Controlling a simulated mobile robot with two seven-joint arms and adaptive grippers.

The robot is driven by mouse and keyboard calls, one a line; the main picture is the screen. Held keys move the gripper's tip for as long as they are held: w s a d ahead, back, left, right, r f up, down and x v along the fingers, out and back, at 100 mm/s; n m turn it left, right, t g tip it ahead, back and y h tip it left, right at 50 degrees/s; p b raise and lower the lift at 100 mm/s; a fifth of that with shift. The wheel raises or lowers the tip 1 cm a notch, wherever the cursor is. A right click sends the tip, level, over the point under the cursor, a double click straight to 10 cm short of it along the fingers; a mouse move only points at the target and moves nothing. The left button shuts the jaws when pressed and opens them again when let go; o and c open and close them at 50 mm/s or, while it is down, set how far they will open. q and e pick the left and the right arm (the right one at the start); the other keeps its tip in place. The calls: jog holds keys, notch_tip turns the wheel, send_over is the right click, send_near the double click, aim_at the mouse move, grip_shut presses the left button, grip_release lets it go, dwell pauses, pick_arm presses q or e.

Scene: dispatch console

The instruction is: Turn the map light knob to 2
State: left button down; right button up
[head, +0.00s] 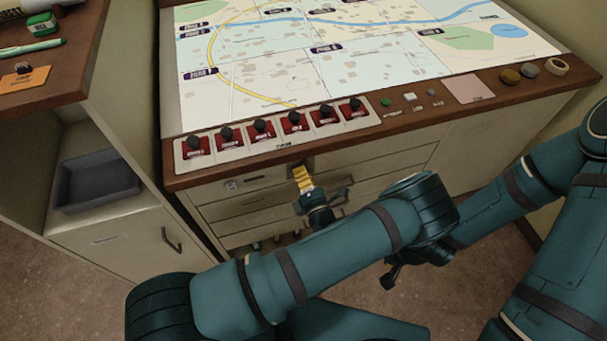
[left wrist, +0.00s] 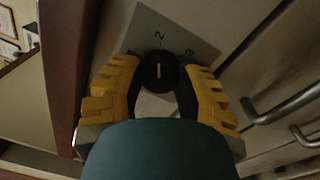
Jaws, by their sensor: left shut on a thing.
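The map light knob (left wrist: 158,84) is round and black with a short white line on its face. It sits on a grey plate (left wrist: 180,32) marked 2 and 3. The white line runs upright in the left wrist view, roughly in line with the 2 above it. My left gripper (left wrist: 159,88) has its yellow fingers shut on the knob, one on each side. In the head view my left gripper (head: 303,180) is at the console's front, just under the wooden edge, and hides the knob. My right gripper (head: 391,276) is low, dark and partly hidden, away from the console front.
Red switches with black knobs (head: 294,120) line the console top above my left gripper. Drawers with bar handles (head: 250,204) lie below it. A map (head: 330,60) covers the top. A side cabinet with a grey tray (head: 97,180) stands at left.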

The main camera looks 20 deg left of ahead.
dwell(0.3)
pick_arm(q)
jog(key=c, duration=0.5)
grip_release()
jog(key=shift+c, duration=0.2)
